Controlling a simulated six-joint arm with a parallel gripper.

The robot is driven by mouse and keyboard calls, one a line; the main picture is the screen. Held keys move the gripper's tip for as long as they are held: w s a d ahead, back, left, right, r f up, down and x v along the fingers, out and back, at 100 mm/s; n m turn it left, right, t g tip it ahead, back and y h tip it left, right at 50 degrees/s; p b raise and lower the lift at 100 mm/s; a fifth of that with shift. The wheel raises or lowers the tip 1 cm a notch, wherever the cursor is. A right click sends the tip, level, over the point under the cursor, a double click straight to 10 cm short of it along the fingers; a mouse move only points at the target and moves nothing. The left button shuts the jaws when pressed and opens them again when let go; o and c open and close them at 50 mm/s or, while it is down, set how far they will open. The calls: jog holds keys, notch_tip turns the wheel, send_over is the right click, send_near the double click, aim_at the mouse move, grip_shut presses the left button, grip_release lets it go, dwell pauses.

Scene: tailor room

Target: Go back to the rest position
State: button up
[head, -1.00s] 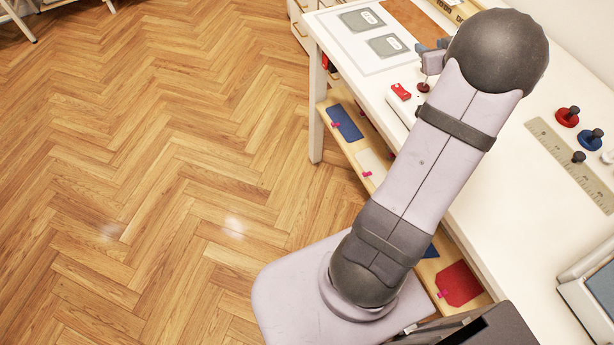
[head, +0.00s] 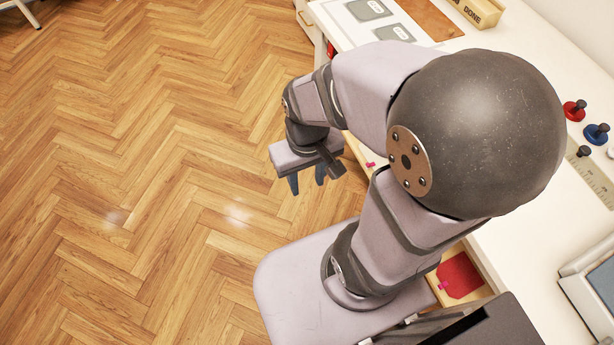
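My gripper (head: 306,183) is over the wooden floor, left of the white table's front edge. It points down, its two dark fingers stand apart, and nothing shows between them. My arm is folded, with its large dark elbow joint close to the camera. The arm hides the middle of the table and most of the shelf under it.
The white table (head: 520,240) runs along the right. On it are a yellow "DONE" box (head: 478,12), a mat with grey labelled patches (head: 370,10), red (head: 574,110) and blue (head: 596,133) knobbed pieces, and a ruler (head: 592,178). A red piece (head: 460,277) lies on the shelf. The floor (head: 150,150) is clear.

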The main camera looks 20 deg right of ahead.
jog(key=shift+r, duration=0.1)
notch_tip(320, 180, down, 3)
jog(key=shift+r+b, duration=0.15)
jog(key=shift+b, duration=1.1)
dwell(0.5)
